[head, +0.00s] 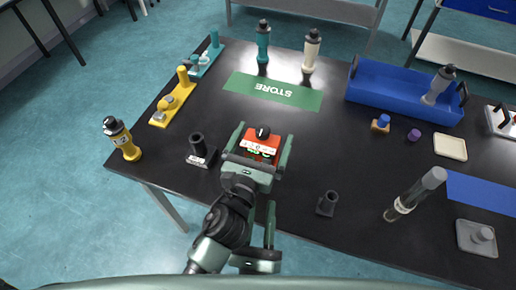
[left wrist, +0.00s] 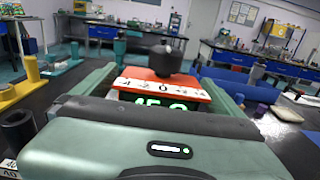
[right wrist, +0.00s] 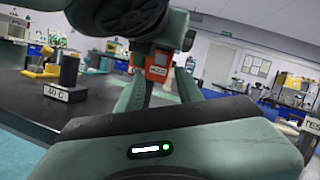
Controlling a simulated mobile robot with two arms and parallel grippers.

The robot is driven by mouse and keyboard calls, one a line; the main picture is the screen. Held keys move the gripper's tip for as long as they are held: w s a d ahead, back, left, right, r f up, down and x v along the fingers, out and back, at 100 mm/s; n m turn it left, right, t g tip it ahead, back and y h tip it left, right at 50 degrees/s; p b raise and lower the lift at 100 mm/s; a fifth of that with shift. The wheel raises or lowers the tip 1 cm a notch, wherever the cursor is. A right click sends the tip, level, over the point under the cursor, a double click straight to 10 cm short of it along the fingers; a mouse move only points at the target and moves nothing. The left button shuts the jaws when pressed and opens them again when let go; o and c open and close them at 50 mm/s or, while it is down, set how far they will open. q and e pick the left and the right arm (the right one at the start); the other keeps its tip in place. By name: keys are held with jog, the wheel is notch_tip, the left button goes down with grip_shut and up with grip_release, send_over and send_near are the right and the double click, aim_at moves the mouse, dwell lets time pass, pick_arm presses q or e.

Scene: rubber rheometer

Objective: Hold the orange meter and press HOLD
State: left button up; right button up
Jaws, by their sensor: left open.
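The orange meter (head: 266,139) has a black knob on top, a white scale strip and a green-lit display. It also shows in the left wrist view (left wrist: 150,76), where the lower display is partly hidden by my gripper. My left gripper (head: 263,142) is open, with one finger on each side of the meter. Whether the fingers touch it I cannot tell. My right gripper (head: 270,212) is lower in the head view, on the near side of the meter, and looks open and empty. The right wrist view shows the meter (right wrist: 157,66) beyond its fingers. I cannot make out a HOLD button.
A black holder marked 40 C (head: 201,153) stands left of the meter, and another dark holder (head: 327,204) to the right. The green STORE mat (head: 272,91) lies behind, clear.

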pick_arm(q)
jog(key=shift+w+d, duration=0.25)
jog(key=shift+w, duration=0.4)
jog(key=c, duration=1.6)
pick_arm(e)
jog(key=shift+c, duration=1.2)
grip_shut()
dwell(0.7)
